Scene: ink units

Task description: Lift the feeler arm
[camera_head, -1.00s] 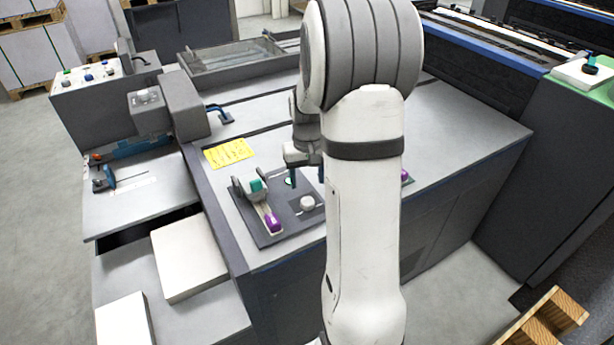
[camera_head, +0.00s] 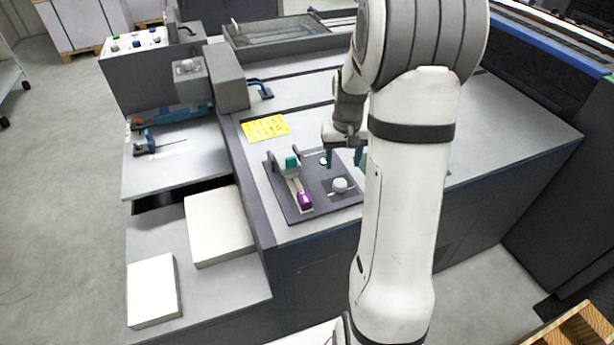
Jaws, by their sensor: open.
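A pale lever with a purple grip (camera_head: 305,200) and a teal block (camera_head: 292,162) lies on a dark plate (camera_head: 300,216) on the grey machine top. It seems to be the feeler arm, lying low along the plate's left part. My gripper (camera_head: 343,159) is open and points down over the plate's back right part, right of the lever and apart from it. Its teal fingertips show nothing between them. My arm hides the plate's right side and whatever stands behind it.
A white round knob (camera_head: 340,185) stands on the plate, just in front of my gripper. A yellow label (camera_head: 265,128) lies behind the plate. A small teal part (camera_head: 447,156) shows right of my arm. White paper stacks (camera_head: 219,224) sit at lower left.

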